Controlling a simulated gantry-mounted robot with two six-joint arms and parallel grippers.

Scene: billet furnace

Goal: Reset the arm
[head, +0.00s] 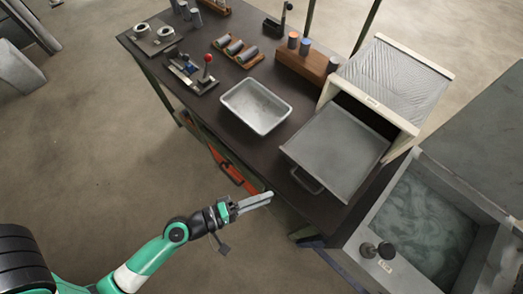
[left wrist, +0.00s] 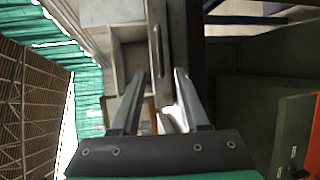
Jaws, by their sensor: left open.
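My left arm comes in from the lower left of the head view, green and black. Its gripper (head: 256,201) hangs in the air just off the near edge of the dark workbench (head: 195,98). In the left wrist view the two fingers of the left gripper (left wrist: 158,85) stand apart with no object held between them. A long dark edge with a slim handle-like bar lies beyond the fingertips. My right gripper does not show in either view.
A furnace box (head: 396,78) with its door (head: 337,150) folded down stands on the bench's right part. A metal tray (head: 256,106), billet racks and a red-knobbed lever fixture (head: 193,72) sit left of it. A water tank (head: 425,225) stands at right.

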